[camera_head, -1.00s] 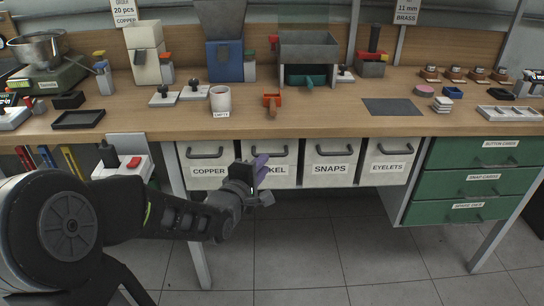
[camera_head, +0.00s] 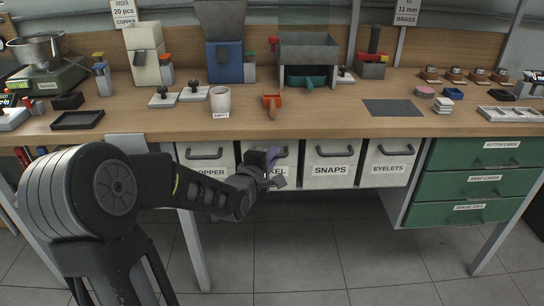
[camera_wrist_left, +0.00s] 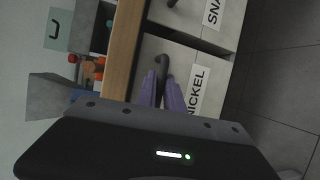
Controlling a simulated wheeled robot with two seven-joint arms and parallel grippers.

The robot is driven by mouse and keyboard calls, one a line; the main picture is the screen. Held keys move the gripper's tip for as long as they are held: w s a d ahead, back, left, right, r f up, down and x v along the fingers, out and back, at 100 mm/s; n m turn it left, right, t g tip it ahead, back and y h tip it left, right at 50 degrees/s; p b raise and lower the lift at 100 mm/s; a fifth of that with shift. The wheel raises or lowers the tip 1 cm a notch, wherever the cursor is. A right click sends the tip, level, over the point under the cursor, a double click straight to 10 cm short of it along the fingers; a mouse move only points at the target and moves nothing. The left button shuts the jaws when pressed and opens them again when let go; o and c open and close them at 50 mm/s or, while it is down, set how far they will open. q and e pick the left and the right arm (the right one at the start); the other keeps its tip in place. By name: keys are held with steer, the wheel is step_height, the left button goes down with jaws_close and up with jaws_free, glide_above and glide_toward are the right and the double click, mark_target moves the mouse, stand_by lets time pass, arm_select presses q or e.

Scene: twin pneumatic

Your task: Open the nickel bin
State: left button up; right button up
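The nickel bin (camera_head: 291,160) is the white bin under the bench between the copper and snaps bins, and it looks closed. My left gripper (camera_head: 273,156) is in front of it, covering part of its label and handle. In the left wrist view, the nickel bin (camera_wrist_left: 188,62) shows its label and dark handle (camera_wrist_left: 163,64). The two purple fingers of my left gripper (camera_wrist_left: 161,80) stand apart, with the handle's end between or just beyond their tips. I cannot tell whether they touch it. My right gripper is not in view.
The copper bin (camera_head: 193,158), snaps bin (camera_head: 345,148) and eyelets bin (camera_head: 398,150) hang in the same row. Green drawers (camera_head: 460,187) stand to the right. The wooden bench edge (camera_head: 330,127) runs just above the bins. The floor in front is clear.

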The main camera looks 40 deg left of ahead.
arm_select(q)
jaws_close()
steer(key=shift+f, duration=0.1)
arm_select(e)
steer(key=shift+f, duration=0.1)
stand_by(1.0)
